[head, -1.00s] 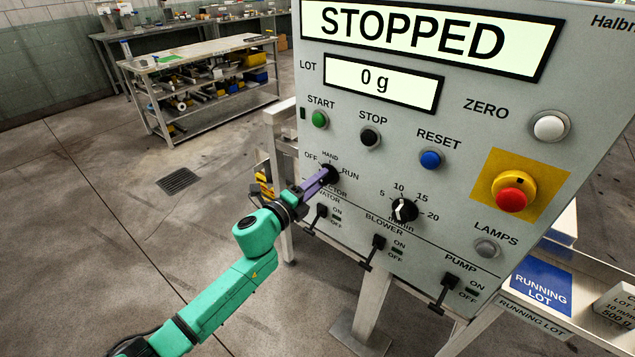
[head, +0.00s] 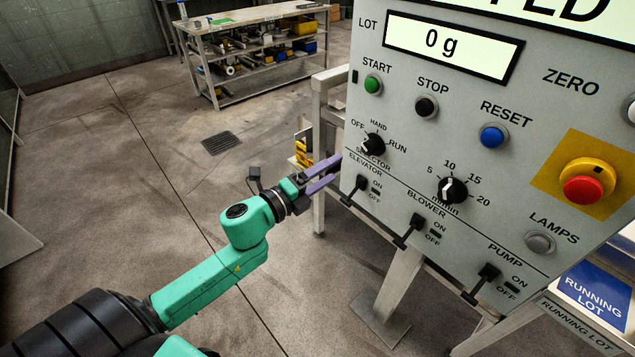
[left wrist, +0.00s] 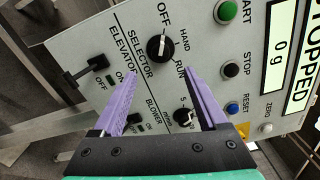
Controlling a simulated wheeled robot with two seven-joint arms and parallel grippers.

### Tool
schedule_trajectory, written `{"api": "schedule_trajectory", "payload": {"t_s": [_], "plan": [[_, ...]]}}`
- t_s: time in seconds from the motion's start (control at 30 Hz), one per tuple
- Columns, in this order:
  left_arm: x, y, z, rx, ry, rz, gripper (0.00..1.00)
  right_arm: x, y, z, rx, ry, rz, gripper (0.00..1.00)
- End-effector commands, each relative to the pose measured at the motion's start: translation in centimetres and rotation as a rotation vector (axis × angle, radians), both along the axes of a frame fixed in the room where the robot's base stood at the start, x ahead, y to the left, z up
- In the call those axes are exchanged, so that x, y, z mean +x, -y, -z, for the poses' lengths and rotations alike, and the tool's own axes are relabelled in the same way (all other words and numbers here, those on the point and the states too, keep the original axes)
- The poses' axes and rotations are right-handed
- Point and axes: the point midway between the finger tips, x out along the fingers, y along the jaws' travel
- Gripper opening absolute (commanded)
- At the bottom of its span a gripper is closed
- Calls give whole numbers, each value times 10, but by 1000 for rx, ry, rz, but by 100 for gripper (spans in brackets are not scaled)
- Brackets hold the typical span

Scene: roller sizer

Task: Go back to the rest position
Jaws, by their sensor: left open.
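My left gripper (head: 330,174) is open and empty, its purple fingers just in front of the left edge of the grey control panel (head: 455,150). The selector knob (head: 373,144) is black and sits up and right of the fingertips, apart from them. It also shows beyond the open fingers in the left wrist view (left wrist: 160,47), where its white mark appears to point toward OFF. The elevator switch (head: 354,190) is close to the right of the fingers. My right gripper is not in view.
The panel carries the blower switch (head: 409,231), the pump switch (head: 481,284), a dial (head: 453,190) and a red stop button (head: 583,188). A metal post (head: 319,150) stands behind the gripper. A shelved bench (head: 255,55) is far back. Floor left of the arm is clear.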

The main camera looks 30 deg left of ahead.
Motion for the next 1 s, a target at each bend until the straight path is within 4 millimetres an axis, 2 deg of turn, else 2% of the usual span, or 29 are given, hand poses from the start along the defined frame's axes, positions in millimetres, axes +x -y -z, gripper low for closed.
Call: {"api": "schedule_trajectory", "payload": {"t_s": [0.1, 0.23, 0.77, 0.87, 0.97, 1.0], "plan": [[-20, -7, 3, -1, -3, 0, 76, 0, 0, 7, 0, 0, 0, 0], [-31, -12, 1, -1, -1, 1, 76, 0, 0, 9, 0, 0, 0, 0], [-31, -15, 3, -8, -8, -6, 76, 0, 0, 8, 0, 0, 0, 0], [-24, -34, 32, -64, -80, -63, 76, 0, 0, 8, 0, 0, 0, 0], [-19, -71, 98, -193, -231, -185, 76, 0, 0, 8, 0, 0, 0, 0], [-21, -87, 133, -257, -304, -248, 76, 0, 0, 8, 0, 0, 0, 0]]}}
